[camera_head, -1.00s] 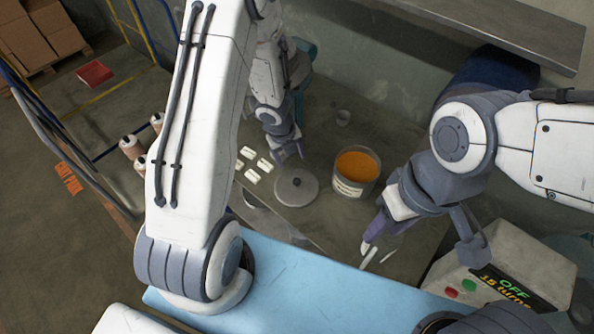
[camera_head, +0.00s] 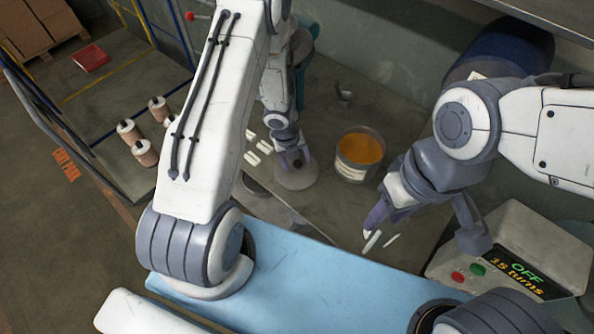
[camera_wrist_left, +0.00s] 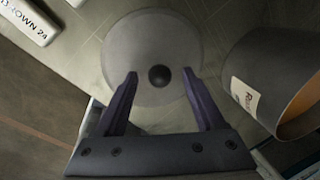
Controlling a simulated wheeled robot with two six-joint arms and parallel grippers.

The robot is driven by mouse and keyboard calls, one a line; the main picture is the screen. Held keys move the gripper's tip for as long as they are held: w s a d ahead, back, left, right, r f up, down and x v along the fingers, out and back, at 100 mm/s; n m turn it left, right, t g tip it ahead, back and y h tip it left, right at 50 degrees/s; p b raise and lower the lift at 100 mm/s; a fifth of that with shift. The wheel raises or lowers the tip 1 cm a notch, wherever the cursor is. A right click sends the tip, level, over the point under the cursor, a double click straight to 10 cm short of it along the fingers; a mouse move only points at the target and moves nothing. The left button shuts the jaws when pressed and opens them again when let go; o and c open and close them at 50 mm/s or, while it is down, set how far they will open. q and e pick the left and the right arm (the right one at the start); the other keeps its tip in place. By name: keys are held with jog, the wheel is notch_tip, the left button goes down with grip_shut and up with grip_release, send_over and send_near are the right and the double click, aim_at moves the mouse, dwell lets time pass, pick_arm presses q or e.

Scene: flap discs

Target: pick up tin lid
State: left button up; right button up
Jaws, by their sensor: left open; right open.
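The tin lid (camera_head: 297,177) is a round grey disc lying on the table, partly hidden by my left gripper in the head view. In the left wrist view the lid (camera_wrist_left: 130,50) shows a dark round knob (camera_wrist_left: 159,75) at its middle. My left gripper (camera_head: 293,163) is open above the lid. Its two fingers (camera_wrist_left: 159,85) stand on either side of the knob in the wrist view, apart from it. My right gripper (camera_head: 372,228) is open near the table's front, by thin white pieces (camera_head: 372,241). Whether the left fingers touch the lid, I cannot tell.
A tin of orange contents (camera_head: 358,154) stands right of the lid. Several white labelled blocks (camera_head: 258,150) lie to its left. A small cup (camera_head: 344,92) is further back. A machine with a display (camera_head: 510,262) is at the front right.

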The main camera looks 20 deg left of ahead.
pick_arm(q)
jog(key=shift+c, duration=0.3)
grip_shut()
